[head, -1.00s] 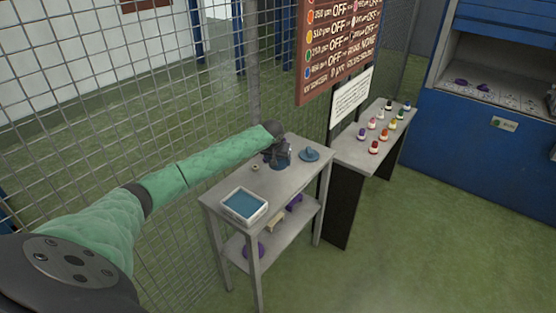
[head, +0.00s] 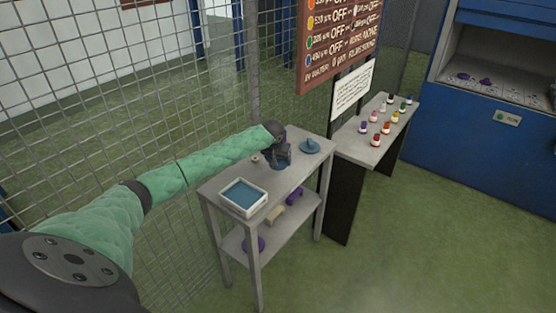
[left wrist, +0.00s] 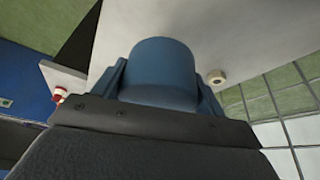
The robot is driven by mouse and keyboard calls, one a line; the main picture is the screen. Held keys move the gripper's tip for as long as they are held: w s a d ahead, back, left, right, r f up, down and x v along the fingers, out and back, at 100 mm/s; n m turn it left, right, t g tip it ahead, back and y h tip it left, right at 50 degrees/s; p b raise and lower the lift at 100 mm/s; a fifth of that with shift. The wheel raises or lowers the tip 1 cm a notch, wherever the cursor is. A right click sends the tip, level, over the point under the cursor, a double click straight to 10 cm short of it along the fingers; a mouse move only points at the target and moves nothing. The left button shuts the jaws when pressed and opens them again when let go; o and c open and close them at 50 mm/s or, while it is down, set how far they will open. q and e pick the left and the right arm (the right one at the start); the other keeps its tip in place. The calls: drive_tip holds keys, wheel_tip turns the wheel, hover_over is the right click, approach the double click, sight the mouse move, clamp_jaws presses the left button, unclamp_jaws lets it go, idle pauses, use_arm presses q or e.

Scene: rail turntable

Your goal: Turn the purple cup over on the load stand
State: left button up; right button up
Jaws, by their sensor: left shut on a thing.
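My left gripper (head: 281,158) is above the top of a grey two-level stand (head: 228,185). It is shut on a blue, round-sided thing (left wrist: 162,68), which sits between the fingers in the left wrist view. In the head view this thing is mostly hidden behind the gripper, and I cannot tell whether it touches the stand top. A purple rounded thing (head: 256,244) and another purple thing (head: 294,196) lie on the lower shelf. I cannot make out for sure which purple thing is a cup. My right gripper is not in view.
A white tray with a blue inside (head: 244,196), a blue lid-like disc (head: 311,147) and a small beige ring (head: 254,159) are on the stand top. A side table (head: 357,150) holds several coloured bottles. Wire fence (head: 225,90) stands close behind. Open floor lies right.

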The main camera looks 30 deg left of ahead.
sight(279, 173)
use_arm(q)
drive_tip(key=shift+f+b, duration=0.35)
drive_tip(key=shift+f, duration=2.1)
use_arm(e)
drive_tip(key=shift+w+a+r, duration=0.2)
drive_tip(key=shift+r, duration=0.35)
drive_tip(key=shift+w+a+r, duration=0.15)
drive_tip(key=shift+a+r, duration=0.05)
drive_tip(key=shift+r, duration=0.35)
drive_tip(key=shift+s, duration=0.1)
use_arm(q)
drive_tip(key=shift+f, duration=0.4)
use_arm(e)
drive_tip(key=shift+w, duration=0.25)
use_arm(q)
drive_tip(key=o, duration=1.2)
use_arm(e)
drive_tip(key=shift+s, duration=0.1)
use_arm(q)
drive_tip(key=shift+o, duration=0.2)
